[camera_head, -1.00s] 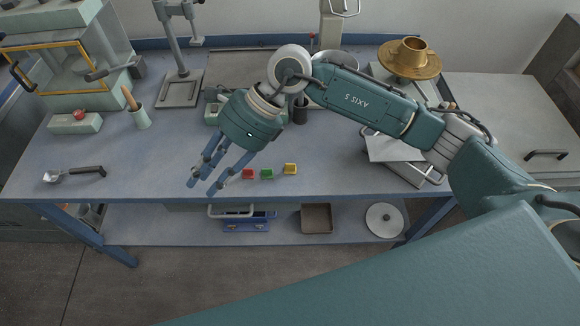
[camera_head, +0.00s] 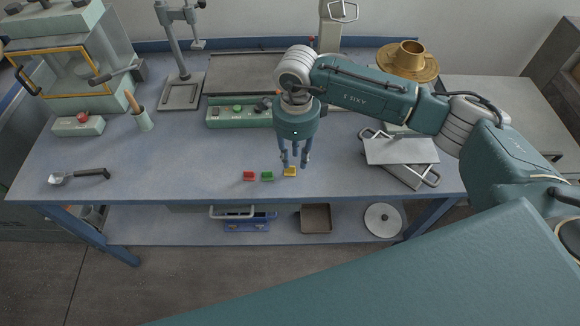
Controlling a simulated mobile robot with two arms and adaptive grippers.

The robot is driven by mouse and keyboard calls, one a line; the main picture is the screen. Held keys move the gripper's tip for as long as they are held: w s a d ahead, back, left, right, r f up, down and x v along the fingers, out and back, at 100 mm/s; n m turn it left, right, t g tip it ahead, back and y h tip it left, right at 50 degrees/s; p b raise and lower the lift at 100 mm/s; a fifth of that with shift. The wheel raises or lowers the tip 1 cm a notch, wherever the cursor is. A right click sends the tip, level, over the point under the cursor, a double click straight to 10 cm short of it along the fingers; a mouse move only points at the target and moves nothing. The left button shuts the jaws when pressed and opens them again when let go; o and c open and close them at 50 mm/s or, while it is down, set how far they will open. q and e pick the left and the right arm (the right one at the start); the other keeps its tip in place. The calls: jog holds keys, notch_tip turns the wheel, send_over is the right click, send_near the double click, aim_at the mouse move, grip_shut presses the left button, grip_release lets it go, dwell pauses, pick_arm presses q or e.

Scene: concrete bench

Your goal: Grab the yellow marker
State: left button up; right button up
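The yellow marker (camera_head: 290,172) is a small block near the front edge of the bench. It is the rightmost of a row of three, beside a green one (camera_head: 267,176) and a red one (camera_head: 249,176). My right gripper (camera_head: 295,166) points down at the yellow marker with its fingers apart. The fingers partly cover the marker's upper side. I cannot tell whether they touch it. My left gripper is not in view.
A scoop (camera_head: 80,176) lies at the left of the bench (camera_head: 180,165). A green box with buttons (camera_head: 225,118) stands behind the markers. A metal tray with handles (camera_head: 400,152) is to the right.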

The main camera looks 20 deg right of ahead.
aim_at(290, 170)
jog(key=shift+f+p, duration=0.3)
jog(key=shift+f, duration=1.35)
jog(key=shift+c, duration=0.6)
grip_shut()
jog(key=shift+r, duration=0.15)
